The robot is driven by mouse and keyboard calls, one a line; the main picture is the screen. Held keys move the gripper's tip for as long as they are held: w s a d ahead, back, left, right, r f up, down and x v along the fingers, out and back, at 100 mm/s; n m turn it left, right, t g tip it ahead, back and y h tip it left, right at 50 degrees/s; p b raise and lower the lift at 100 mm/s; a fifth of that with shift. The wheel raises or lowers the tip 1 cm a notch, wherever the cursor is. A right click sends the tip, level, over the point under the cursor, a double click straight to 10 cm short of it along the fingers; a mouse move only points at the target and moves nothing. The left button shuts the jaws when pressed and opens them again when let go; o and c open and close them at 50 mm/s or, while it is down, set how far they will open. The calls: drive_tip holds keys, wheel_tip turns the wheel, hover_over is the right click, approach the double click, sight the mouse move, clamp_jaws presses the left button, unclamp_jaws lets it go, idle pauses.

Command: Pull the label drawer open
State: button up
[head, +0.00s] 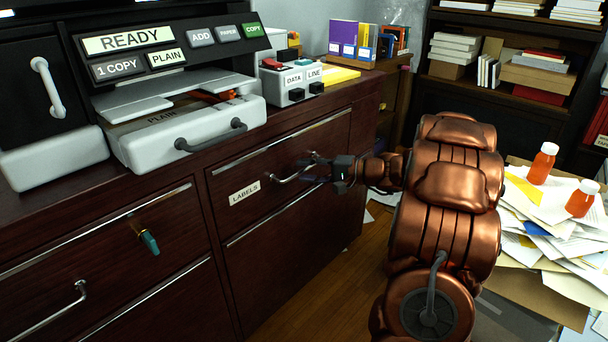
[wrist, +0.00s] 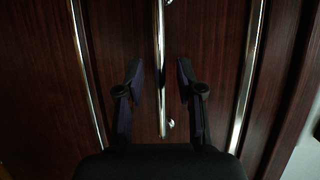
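The label drawer (head: 262,166) is in the dark wooden cabinet, with a white "LABELS" tag (head: 244,192) on its front. It looks flush with the cabinet. Its curved metal handle (head: 283,180) stands out from the front. My gripper (head: 311,170) is at the right part of this handle. In the wrist view my gripper (wrist: 159,64) is open, one finger on each side of the handle bar (wrist: 161,95). A gap shows between the bar and each finger. In the head view the handle's right end is partly hidden by the fingers.
A neighbouring drawer (head: 100,250) at left has a teal-tagged key (head: 148,240) in its front. A printer with a paper tray (head: 185,135) and a switch box (head: 290,82) stand on top. A paper pile (head: 560,235) with orange bottles is at right. Wooden floor (head: 325,285) shows before the cabinet.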

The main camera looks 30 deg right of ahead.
drive_tip(key=shift+w+a+f, duration=0.1)
drive_tip(key=shift+w+a, duration=0.25)
drive_tip(key=shift+w, duration=0.05)
clamp_jaws()
idle(0.5)
